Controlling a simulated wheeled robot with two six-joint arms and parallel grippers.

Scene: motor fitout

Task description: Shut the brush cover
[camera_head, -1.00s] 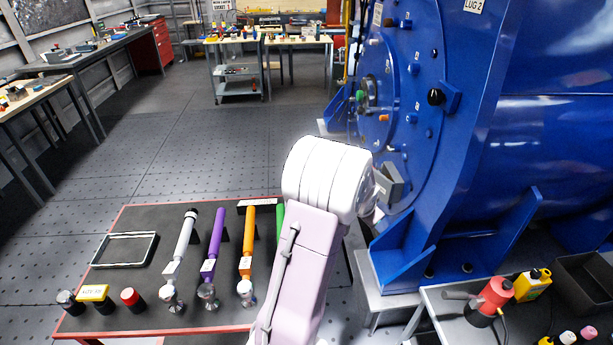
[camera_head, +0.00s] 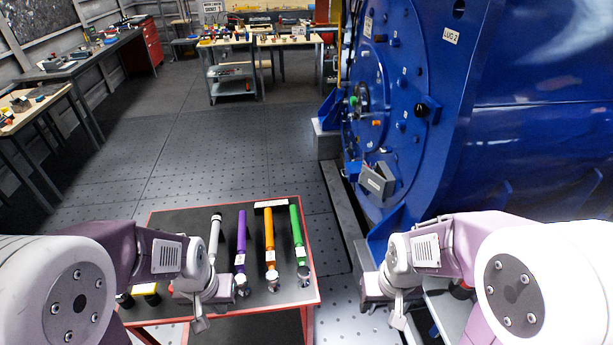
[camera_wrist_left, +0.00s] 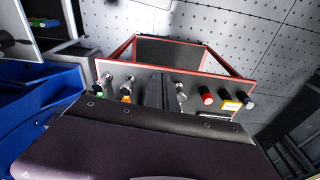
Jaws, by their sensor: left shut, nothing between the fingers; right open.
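The blue motor (camera_head: 530,110) fills the right of the head view. A small grey box-like part with a pale label (camera_head: 377,180), apparently the brush cover, sits low on its end face. It looks tilted outward, but I cannot tell clearly whether it is open or shut. My left gripper (camera_head: 200,322) is shut and empty above the red-edged table, well left of the cover. My right gripper (camera_head: 398,318) is open and empty, below and slightly right of the cover, apart from it. The cover cannot be made out in the left wrist view.
The red-edged table (camera_head: 180,224) holds white, purple (camera_head: 241,235), orange (camera_head: 269,240) and green (camera_head: 297,235) handled tools; it also shows in the left wrist view (camera_wrist_left: 235,82). Blue motor feet stand to its right. Open floor (camera_head: 240,150) lies behind the table.

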